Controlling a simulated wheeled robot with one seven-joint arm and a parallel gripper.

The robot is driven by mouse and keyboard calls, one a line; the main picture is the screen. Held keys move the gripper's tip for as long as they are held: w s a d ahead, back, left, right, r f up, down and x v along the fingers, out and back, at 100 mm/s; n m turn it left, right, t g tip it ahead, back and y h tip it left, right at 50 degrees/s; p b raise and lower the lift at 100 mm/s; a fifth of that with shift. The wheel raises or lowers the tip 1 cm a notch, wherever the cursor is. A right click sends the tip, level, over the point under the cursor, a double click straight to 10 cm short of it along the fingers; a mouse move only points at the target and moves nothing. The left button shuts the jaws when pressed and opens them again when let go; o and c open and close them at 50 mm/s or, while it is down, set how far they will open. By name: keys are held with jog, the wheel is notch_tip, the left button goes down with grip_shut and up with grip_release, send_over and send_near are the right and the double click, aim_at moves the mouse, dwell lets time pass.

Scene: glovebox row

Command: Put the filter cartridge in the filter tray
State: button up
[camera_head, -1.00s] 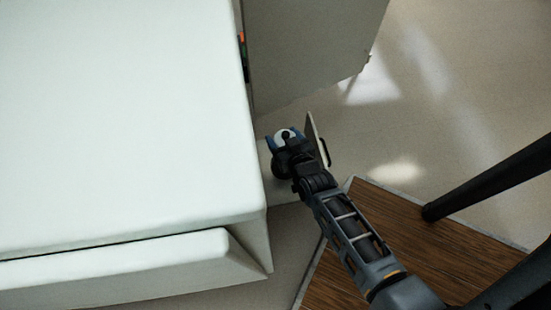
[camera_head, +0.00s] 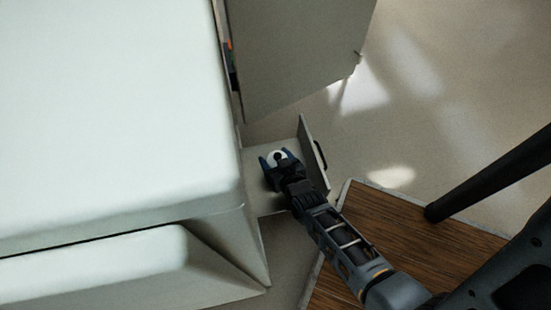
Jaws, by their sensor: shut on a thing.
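The filter cartridge (camera_head: 274,158) shows as a small white round top with a dark middle. My gripper (camera_head: 278,156) has blue fingers on both sides of it and is shut on it. The lower part of the cartridge is hidden by the gripper. A pale pulled-out drawer (camera_head: 291,147), which looks like the filter tray, lies under the gripper. Its upright front panel (camera_head: 313,160) with a dark handle stands just right of the gripper. I cannot tell whether the cartridge touches the drawer's floor.
A large white cabinet body (camera_head: 110,110) fills the left. An open grey door (camera_head: 295,50) stands above the drawer in the picture. Small coloured items (camera_head: 229,60) show in the gap beside the door. Bare floor (camera_head: 450,110) lies to the right.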

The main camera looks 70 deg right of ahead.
jog(key=shift+f, duration=0.3)
jog(key=o, duration=1.1)
jog(key=shift+r, duration=0.3)
jog(key=shift+s+a+r+p, duration=0.2)
jog(key=shift+r+p, duration=0.05)
jog(key=shift+p, duration=0.05)
jog(key=p+v, duration=0.4)
jog(key=v, duration=0.7)
jog(key=shift+s+a, duration=0.15)
